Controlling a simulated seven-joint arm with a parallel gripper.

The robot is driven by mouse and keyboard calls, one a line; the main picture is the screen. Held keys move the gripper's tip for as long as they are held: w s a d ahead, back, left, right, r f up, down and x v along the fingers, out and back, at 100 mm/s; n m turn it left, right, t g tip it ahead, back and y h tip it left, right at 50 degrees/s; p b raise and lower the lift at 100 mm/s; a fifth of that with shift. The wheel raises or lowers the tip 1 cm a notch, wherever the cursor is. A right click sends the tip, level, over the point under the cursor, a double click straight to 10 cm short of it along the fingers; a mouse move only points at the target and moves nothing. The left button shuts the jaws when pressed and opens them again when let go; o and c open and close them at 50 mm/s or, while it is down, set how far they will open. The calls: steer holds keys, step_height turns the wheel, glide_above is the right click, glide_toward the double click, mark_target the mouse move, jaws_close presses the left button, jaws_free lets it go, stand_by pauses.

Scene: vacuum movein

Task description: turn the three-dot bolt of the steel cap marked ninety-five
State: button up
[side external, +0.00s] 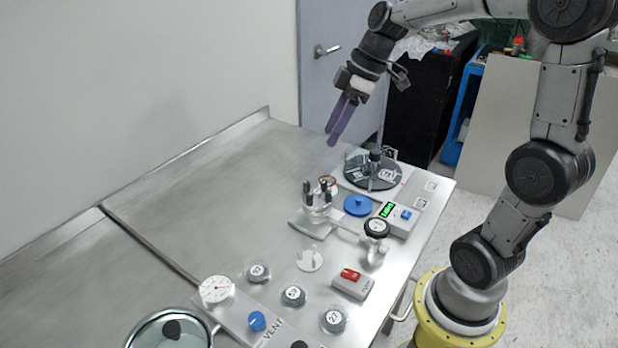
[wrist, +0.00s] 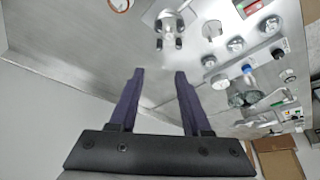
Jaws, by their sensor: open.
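Three round grey caps with white number labels sit in a row at the front of the steel bench: a left one (side external: 258,272), a middle one (side external: 293,295) and a right one (side external: 333,319). Their numbers are too small to read surely. A dark disc (side external: 357,180) at the back right also carries a white number label (side external: 386,174), not clearly legible. I cannot make out a three-dot bolt on any of them. My gripper (side external: 333,140), with purple fingers, is open and empty, high above the back of the bench. Its spread fingers also show in the wrist view (wrist: 158,72).
A clear fitting with dark upright posts (side external: 318,196), a black-topped valve (side external: 377,228), a blue disc (side external: 358,205) and a green-display box (side external: 402,219) stand mid-right. A red-switch box (side external: 350,283), gauge (side external: 215,290) and glass vessel (side external: 170,330) are nearer. The bench's left is clear.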

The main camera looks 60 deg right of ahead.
mark_target(307, 182)
steer(key=x, duration=1.3)
steer(key=shift+w+f, duration=0.1)
steer(key=shift+f, duration=0.25)
jaws_close()
